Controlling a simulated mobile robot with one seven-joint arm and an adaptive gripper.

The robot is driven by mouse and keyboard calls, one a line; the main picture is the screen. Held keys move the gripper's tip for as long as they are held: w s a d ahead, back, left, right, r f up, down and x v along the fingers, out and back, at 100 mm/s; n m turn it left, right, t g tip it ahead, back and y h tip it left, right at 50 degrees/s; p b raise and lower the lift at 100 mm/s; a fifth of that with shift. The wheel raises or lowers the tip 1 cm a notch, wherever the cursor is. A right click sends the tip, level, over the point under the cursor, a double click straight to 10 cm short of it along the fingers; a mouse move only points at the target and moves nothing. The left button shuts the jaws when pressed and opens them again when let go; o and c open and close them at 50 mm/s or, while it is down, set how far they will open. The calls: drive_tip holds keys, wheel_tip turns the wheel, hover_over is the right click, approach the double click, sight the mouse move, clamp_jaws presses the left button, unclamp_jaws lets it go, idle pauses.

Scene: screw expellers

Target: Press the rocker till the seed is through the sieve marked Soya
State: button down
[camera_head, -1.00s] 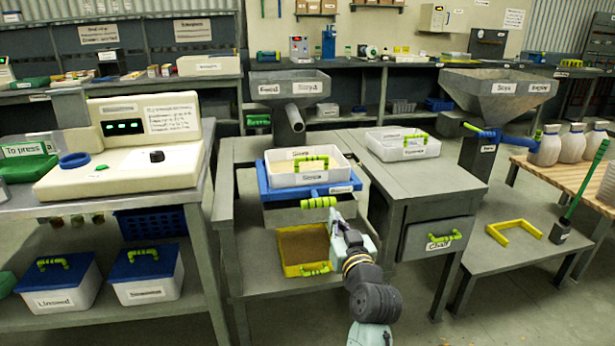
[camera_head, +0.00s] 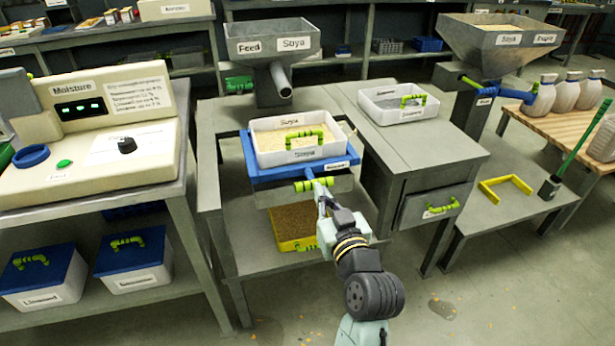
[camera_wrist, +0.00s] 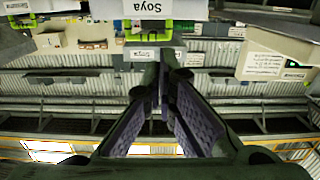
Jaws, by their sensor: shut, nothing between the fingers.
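A white sieve (camera_head: 262,157) marked Soya, with pale seed and a green handle inside it, sits in the blue rocker frame (camera_head: 262,178). The rocker's green grip (camera_head: 314,184) sticks out at the front. A yellow-fronted tray (camera_head: 297,245) of brown material is on the shelf below. My gripper (camera_head: 322,192) is shut and empty, with its tips at or just under the green grip; I cannot tell whether they touch. In the wrist view my gripper (camera_wrist: 164,62) appears with its fingers together, and a Soya label (camera_wrist: 150,6) is at the top.
A second white sieve (camera_head: 374,106) with grey mesh stands on the bench at right. A Feed/Soya hopper (camera_head: 272,42) with a spout stands behind. The moisture meter (camera_head: 90,125) is at left. A drawer with a green handle (camera_head: 440,208) is right of my arm.

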drive_tip(key=p, duration=0.3)
hover_over(309, 182)
drive_tip(key=s, duration=0.4)
drive_tip(key=shift+w+f, duration=0.2)
drive_tip(key=shift+f, duration=0.55)
drive_tip(key=shift+w+f, duration=0.25)
drive_tip(key=shift+f, duration=0.5)
drive_tip(key=shift+w+f, duration=0.2)
drive_tip(key=shift+f, duration=0.55)
drive_tip(key=shift+f, duration=0.15)
